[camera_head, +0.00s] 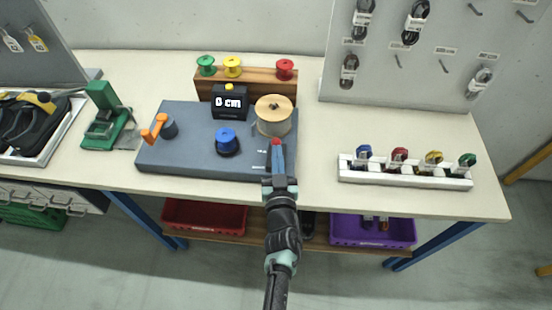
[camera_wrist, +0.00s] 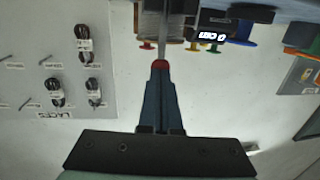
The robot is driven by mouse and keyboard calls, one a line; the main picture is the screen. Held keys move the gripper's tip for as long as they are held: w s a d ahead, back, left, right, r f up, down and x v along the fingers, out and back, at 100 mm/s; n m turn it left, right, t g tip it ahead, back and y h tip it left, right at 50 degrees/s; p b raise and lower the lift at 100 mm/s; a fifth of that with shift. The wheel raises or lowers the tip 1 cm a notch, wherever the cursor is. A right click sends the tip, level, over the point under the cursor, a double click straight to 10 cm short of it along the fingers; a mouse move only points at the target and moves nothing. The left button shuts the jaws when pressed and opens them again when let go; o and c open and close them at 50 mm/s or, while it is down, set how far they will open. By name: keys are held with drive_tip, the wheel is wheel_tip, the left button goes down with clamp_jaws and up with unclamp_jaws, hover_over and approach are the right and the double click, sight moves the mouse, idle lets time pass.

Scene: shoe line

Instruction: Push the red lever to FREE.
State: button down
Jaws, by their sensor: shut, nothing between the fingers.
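The red lever (camera_head: 276,142) stands at the right part of the grey machine base (camera_head: 190,150), in front of the wooden spool. Only its small red tip shows, right at the end of my gripper (camera_head: 278,168). In the wrist view the red tip (camera_wrist: 160,64) sits at the ends of the shut fingers (camera_wrist: 160,85), and nothing is held between them. I cannot tell whether the fingers touch the lever. The lever's lower part and its FREE marking are hidden or too small to read.
The base also carries a blue knob (camera_head: 227,141), an orange crank (camera_head: 154,128), a display reading 0 cm (camera_head: 230,102) and a wooden spool (camera_head: 273,115). A white rack (camera_head: 404,178) of laces stands right. Bare tabletop (camera_head: 320,135) lies between base and rack.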

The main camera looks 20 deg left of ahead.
sight(278, 143)
drive_tip(key=p, duration=0.1)
drive_tip(key=w+r+g+p, duration=0.1)
drive_tip(key=shift+w+a+p, duration=0.3)
drive_tip(key=shift+w+a+r, duration=0.1)
drive_tip(key=shift+w+a, duration=0.15)
drive_tip(key=shift+w, duration=0.7)
drive_tip(key=shift+w+a+b, duration=0.2)
drive_tip(key=shift+w+b, duration=0.15)
drive_tip(key=shift+w, duration=0.3)
drive_tip(key=shift+w+a+b, duration=0.15)
drive_tip(key=shift+w+b, duration=0.2)
drive_tip(key=shift+w, duration=0.3)
